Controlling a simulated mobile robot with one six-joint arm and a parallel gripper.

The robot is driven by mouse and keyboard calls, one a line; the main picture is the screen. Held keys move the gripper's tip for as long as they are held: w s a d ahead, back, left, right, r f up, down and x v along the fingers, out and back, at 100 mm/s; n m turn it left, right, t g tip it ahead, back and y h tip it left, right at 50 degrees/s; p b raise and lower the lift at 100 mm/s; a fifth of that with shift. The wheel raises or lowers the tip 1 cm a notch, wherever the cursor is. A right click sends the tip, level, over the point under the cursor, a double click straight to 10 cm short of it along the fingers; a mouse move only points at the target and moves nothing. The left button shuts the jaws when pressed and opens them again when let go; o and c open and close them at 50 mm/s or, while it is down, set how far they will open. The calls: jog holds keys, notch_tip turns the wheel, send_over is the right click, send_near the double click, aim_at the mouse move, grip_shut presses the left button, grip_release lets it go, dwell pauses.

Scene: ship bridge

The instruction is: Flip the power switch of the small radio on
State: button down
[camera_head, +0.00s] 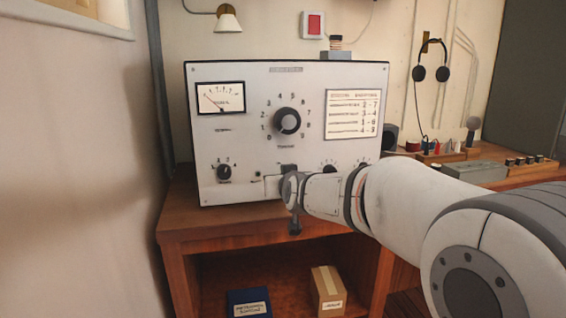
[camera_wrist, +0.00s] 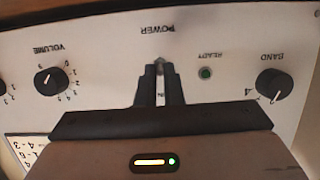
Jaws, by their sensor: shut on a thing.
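The radio (camera_head: 235,150) is a white-faced set with a meter, a large dial and smaller knobs, standing on a wooden bench. My gripper (camera_head: 283,187) is at the lower middle of its face. In the wrist view, which shows the panel upside down, my gripper (camera_wrist: 159,76) is shut on the power switch (camera_wrist: 160,63) beside the POWER label. The fingers hide most of the switch, so its position cannot be told. The READY lamp (camera_wrist: 205,72) beside it is dark green and looks unlit.
The volume knob (camera_wrist: 51,81) and band knob (camera_wrist: 272,84) flank my gripper. A frequency card (camera_head: 353,114) is on the radio's right. Below, a blue box (camera_head: 248,302) and a cardboard box (camera_head: 327,290) lie on the shelf. Headphones (camera_head: 431,72) hang on the right wall.

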jog(key=shift+r+g+p, duration=0.6)
jog(key=shift+g+p, duration=0.1)
jog(key=shift+p, duration=1.95)
jog(key=shift+w+f+p, duration=0.1)
jog(key=shift+f+p, duration=0.1)
jog(key=shift+p, duration=1.1)
jog(key=c, duration=1.6)
grip_release()
jog(key=shift+o, duration=0.2)
jog(key=p+v, duration=0.2)
jog(key=v, duration=0.5)
jog(key=shift+s+r, duration=0.25)
jog(key=shift+r, duration=0.1)
